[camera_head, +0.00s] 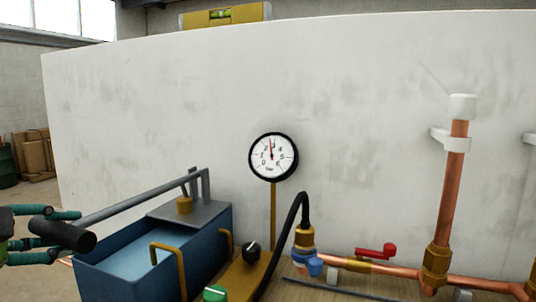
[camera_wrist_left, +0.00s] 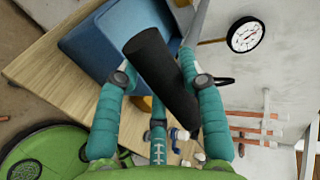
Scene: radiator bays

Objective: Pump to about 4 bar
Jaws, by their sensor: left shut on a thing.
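The blue test pump (camera_head: 150,255) stands at the lower left of the head view, an open tank with water inside. Its grey lever (camera_head: 130,198) slants from the pump's top down to the left and ends in a black grip (camera_head: 65,235). My left gripper (camera_head: 45,232) is shut on this grip; the wrist view shows the black grip (camera_wrist_left: 160,75) between teal fingers. The round gauge (camera_head: 272,157) has a red needle pointing almost straight up, slightly left, apparently a little below 3. The gauge also shows in the wrist view (camera_wrist_left: 246,34). My right gripper is not in view.
Copper pipes (camera_head: 447,190) and a red-handled valve (camera_head: 378,251) are at right. Green (camera_head: 215,293) and black knobs (camera_head: 251,252) sit by the pump. A white wall (camera_head: 350,110) stands behind.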

